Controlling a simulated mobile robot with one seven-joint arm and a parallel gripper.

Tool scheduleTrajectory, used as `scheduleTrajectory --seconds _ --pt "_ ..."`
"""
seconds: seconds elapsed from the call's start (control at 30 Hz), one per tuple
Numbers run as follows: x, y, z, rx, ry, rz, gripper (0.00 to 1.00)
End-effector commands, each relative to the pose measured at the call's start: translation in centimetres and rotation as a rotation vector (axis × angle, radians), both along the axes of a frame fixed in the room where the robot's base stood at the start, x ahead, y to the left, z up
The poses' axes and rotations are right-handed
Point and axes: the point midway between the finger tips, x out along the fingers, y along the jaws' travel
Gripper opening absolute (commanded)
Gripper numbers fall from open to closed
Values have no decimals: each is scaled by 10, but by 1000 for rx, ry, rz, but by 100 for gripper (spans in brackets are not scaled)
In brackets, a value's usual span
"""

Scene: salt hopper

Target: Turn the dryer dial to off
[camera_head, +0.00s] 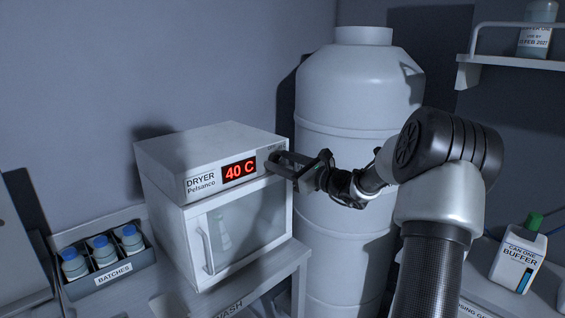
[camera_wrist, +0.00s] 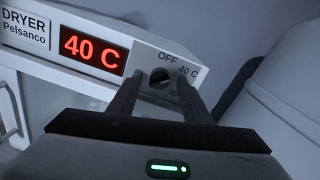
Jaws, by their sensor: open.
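The white dryer (camera_head: 190,160) stands on a bench at centre left, labelled "DRYER Pelsanco". Its red display (camera_head: 239,170) reads 40 C, and the display also shows in the wrist view (camera_wrist: 94,50). The dark round dial (camera_wrist: 160,82) is on the front panel right of the display, with OFF, 40 C and a partly hidden "50" marked around it. My gripper (camera_wrist: 158,84) is open, with one finger on either side of the dial. I cannot tell whether the fingers touch it. In the head view my gripper (camera_head: 275,165) hides the dial.
A large white tank (camera_head: 350,100) stands close to the right of the dryer. A batches rack (camera_head: 112,282) with blue-capped bottles is at the left. A buffer bottle (camera_head: 517,258) with a green cap stands at the right. A wall shelf (camera_head: 510,60) is at upper right.

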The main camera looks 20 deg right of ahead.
Motion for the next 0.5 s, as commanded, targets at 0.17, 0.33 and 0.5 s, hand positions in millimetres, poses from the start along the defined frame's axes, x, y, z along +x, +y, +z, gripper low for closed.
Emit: scheduleTrajectory --seconds 0.17,0.33,0.5 --pt "0 0 0 0 0 0 24" --pt "0 0 0 0 0 0 4" --pt "0 0 -1 -13 -5 0 4"
